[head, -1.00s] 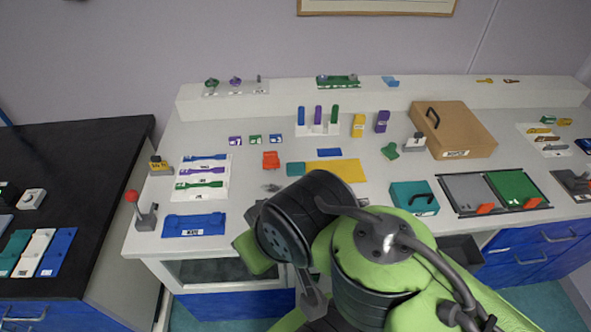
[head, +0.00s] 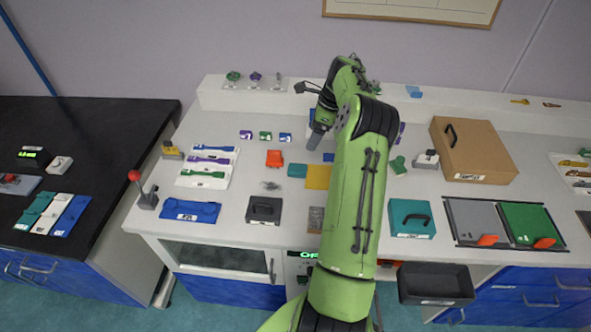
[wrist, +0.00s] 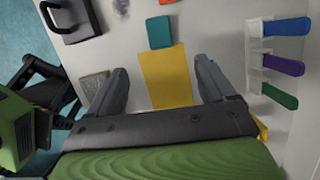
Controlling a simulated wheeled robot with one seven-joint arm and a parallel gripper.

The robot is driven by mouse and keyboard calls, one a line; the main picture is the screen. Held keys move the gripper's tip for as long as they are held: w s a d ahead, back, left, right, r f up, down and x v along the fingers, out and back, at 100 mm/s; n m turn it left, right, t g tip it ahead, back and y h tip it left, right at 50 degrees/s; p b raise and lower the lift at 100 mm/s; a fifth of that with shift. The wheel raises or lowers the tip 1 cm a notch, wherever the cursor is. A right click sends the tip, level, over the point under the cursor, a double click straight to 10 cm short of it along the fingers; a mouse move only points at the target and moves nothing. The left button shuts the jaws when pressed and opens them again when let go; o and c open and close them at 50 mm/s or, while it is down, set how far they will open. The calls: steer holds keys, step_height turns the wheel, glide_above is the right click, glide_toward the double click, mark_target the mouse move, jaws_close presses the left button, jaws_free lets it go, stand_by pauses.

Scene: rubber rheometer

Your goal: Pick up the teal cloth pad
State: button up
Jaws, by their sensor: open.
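The teal cloth pad (head: 297,170) lies flat on the white bench at the left edge of a yellow sheet (head: 317,178). In the wrist view the pad (wrist: 160,33) shows whole, just beyond the end of the yellow sheet (wrist: 166,80). My gripper (head: 316,138) is above the bench, behind and to the right of the pad in the head view. In the wrist view my gripper (wrist: 161,66) has its two fingers apart with nothing held. The pad is ahead of the fingertips, roughly in line with the gap. My arm covers part of the yellow sheet.
An orange-red block (head: 274,158) stands near the pad. A dark box with a handle (head: 264,209) and a grey textured plate (wrist: 93,87) are nearby. A rack (wrist: 255,68) holds blue, purple and green handles, close to the right finger. A teal case (head: 411,218) sits to the right.

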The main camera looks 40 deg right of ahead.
steer(key=b, duration=0.1)
glide_above(298, 168)
steer(key=s, duration=0.1)
steer(key=f, duration=0.6)
steer(key=d+f, duration=0.1)
steer(key=f, duration=0.2)
steer(key=shift+s+f, duration=0.1)
steer(key=shift+f, duration=0.25)
steer(key=x, duration=0.5)
steer(key=shift+s, duration=0.1)
steer(key=c, duration=1.1)
step_height(298, 168, up, 10)
steer(key=shift+r, duration=0.1)
